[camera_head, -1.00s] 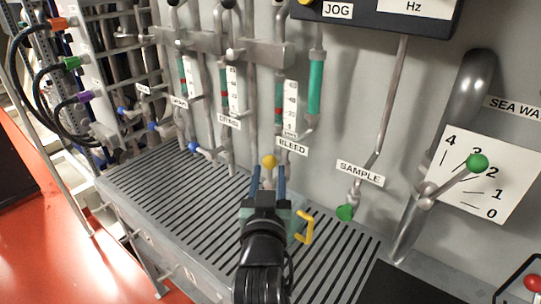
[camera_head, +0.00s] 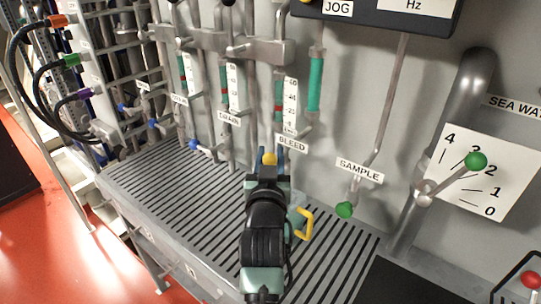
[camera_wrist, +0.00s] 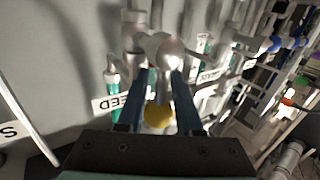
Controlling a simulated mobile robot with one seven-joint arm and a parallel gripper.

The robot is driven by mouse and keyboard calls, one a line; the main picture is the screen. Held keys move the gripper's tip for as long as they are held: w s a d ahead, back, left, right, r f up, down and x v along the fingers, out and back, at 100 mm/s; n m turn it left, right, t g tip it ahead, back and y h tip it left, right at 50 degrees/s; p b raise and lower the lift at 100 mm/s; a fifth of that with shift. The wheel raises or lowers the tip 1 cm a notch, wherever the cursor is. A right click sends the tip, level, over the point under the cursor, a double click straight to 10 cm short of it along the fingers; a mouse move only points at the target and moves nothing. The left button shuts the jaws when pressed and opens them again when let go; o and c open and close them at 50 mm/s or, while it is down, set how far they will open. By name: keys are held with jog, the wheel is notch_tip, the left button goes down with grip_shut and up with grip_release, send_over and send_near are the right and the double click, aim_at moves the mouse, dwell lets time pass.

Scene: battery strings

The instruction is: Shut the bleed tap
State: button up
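The bleed tap's yellow knob (camera_head: 269,159) shows just above my gripper, left of and below the BLEED label (camera_head: 291,143). In the wrist view the yellow knob (camera_wrist: 158,116) lies between the two blue fingers of my gripper (camera_wrist: 163,80), with the tap's metal body (camera_wrist: 160,48) beyond it. The fingers stand apart, one on each side of the knob. I see no clear grip on it, and contact is hard to tell. In the head view my gripper (camera_head: 270,162) points at the wall, and its wrist hides the lower part of the tap area.
A slatted grey tray (camera_head: 150,180) runs below the taps. The green-knobbed sample tap (camera_head: 345,210) and a lever with a green ball (camera_head: 476,161) are to the right.

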grip_shut()
jog(key=shift+f, duration=0.1)
dwell(0.9)
jog(key=shift+a, duration=0.1)
